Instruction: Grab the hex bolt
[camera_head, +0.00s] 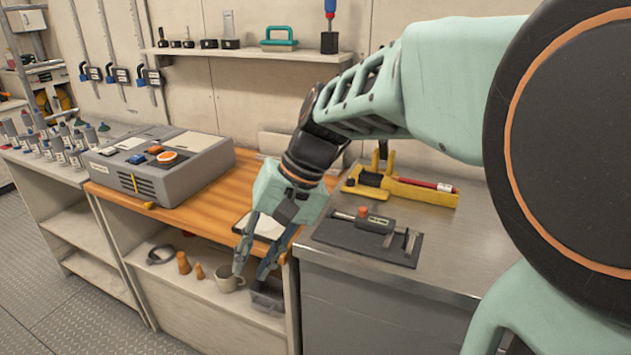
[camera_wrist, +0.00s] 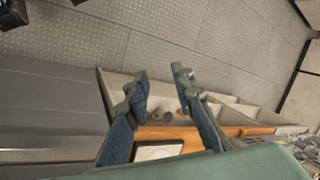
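I cannot make out a hex bolt for certain in either view. My gripper (camera_head: 252,268) is open, with its fingers pointing down in front of the wooden counter's edge, and nothing shows between them. In the wrist view my gripper (camera_wrist: 161,76) also has its two fingers apart and empty. In the head view the fingertips overlap a mug (camera_head: 226,281) and a dark grey bin (camera_head: 268,300) on the shelf below. The bin's contents are too small and partly hidden to tell.
A grey machine (camera_head: 190,172) sits on the wooden counter (camera_head: 215,205).

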